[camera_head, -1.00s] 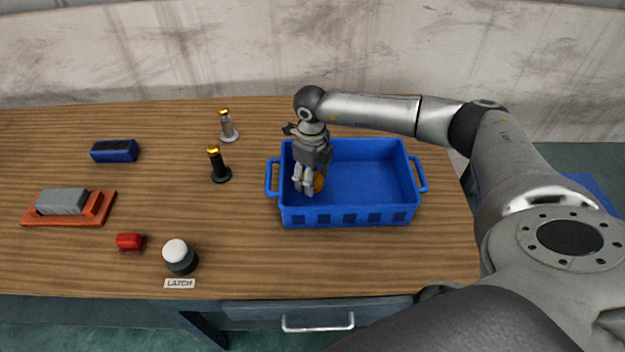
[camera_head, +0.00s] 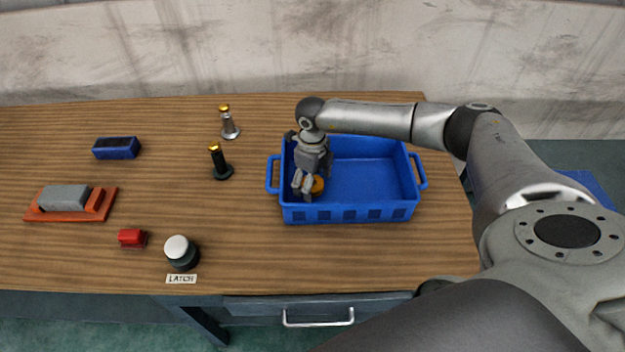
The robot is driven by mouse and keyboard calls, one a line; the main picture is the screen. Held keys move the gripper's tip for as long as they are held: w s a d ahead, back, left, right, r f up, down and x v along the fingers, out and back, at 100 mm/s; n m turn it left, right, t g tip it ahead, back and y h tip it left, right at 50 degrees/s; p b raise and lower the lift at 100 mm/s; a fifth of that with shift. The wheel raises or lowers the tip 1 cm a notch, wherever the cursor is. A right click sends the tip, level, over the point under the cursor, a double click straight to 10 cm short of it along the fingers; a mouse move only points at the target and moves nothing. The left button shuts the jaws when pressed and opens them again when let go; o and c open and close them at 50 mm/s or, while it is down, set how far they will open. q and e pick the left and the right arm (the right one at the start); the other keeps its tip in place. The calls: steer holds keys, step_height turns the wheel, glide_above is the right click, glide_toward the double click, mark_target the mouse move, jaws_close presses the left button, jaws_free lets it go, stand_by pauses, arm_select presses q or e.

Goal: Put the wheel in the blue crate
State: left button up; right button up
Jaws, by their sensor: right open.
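The blue crate (camera_head: 347,214) stands on the right part of the wooden table. An orange round thing, which looks like the wheel (camera_head: 317,184), is inside the crate at its left side, partly hidden by my right gripper. My right gripper (camera_head: 303,193) points down into the left part of the crate, open, with its fingers just left of the wheel. I cannot tell whether a finger still touches the wheel. My left gripper is not in view.
On the table (camera_head: 120,270) are a black post with a gold top (camera_head: 220,163), a silver post (camera_head: 228,122), a blue block (camera_head: 117,148), a grey block on an orange tray (camera_head: 65,200), a red block (camera_head: 131,238) and a white-topped button (camera_head: 180,252) behind a LATCH label (camera_head: 181,279).

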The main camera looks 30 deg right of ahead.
steer(key=shift+r, duration=0.3)
arm_select(q)
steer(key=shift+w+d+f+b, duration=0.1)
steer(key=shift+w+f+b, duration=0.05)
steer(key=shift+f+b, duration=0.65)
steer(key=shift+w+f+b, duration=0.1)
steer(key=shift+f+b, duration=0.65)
steer(key=shift+b, duration=0.05)
arm_select(e)
step_height(320, 180, up, 12)
steer(key=shift+f, duration=0.1)
